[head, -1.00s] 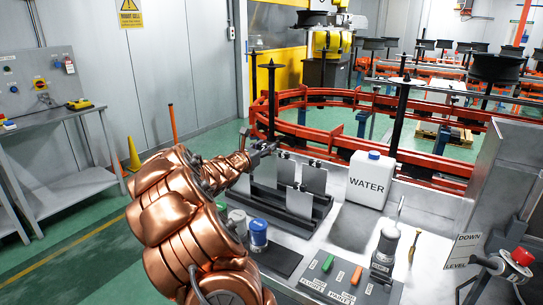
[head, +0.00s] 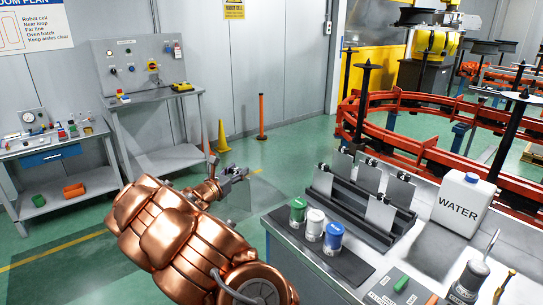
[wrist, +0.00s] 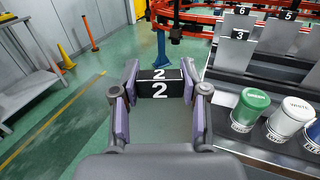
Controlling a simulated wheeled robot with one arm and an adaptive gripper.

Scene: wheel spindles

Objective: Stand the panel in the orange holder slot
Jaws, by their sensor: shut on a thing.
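My gripper (head: 236,177) is shut on the black top clip of a panel (wrist: 160,84), marked 2. Its purple finger pads press the clip from both sides in the wrist view. The panel's thin grey sheet (wrist: 165,127) hangs below the clip and looks faint against the floor in the head view (head: 243,200). The gripper is over open floor, left of the bench. A small orange block (head: 74,190) lies on the lower shelf of the far-left table, well away from the gripper. It may be the orange holder; I cannot make out a slot.
A dark rack (head: 350,200) with several grey panels stands on the metal bench, beside green, white and blue cans (head: 315,225) and a water jug (head: 464,203). A control table (head: 165,110), yellow cone (head: 222,138) and orange post (head: 261,117) stand beyond. Green floor between is clear.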

